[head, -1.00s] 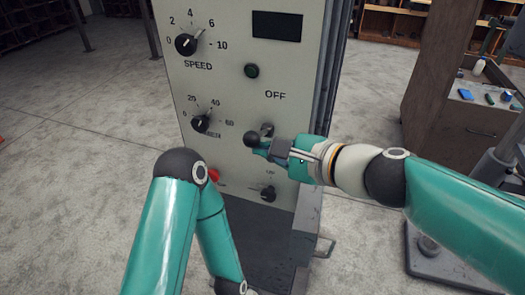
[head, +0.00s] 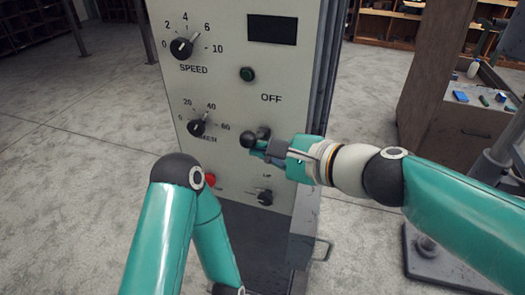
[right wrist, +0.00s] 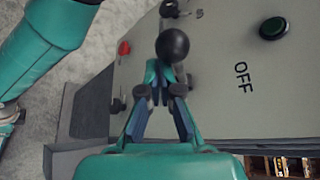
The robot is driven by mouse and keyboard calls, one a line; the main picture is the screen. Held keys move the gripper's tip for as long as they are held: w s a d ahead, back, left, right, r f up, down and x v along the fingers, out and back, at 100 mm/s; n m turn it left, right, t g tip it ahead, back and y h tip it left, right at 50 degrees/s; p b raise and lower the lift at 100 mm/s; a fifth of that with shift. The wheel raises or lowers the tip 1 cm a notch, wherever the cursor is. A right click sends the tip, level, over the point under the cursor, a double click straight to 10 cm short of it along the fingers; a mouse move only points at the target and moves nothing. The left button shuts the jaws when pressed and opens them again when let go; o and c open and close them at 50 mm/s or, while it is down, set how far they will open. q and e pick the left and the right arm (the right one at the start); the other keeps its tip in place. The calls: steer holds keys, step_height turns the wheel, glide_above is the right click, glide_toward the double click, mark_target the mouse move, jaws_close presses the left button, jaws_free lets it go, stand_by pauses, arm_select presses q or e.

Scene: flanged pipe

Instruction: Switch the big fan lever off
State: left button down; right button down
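The big fan lever has a black ball knob (head: 248,141) on a short stem below the printed word OFF on the grey control panel (head: 225,95). The ball also shows large in the right wrist view (right wrist: 172,45). My right gripper (head: 260,150) is at the lever, its fingertips close behind and just below the ball. In the right wrist view its two fingers (right wrist: 160,82) come close together near the ball, and the stem is mostly hidden. Whether they clasp the stem is unclear.
The panel also has a speed dial (head: 181,48), a second dial (head: 198,127), a green button (head: 247,74), a red button (head: 210,180) and a small lower knob (head: 265,198). A wooden bench (head: 455,130) stands at right. Open concrete floor (head: 80,170) lies to the left.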

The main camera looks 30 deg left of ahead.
step_height(320, 180, down, 5)
steer(key=b, duration=0.4)
steer(key=w+d+r+p, duration=0.1)
steer(key=d+r, duration=0.5)
steer(key=d, duration=0.3)
steer(key=shift+d+p, duration=0.2)
steer(key=shift+p, duration=0.15)
steer(key=shift+w, duration=0.15)
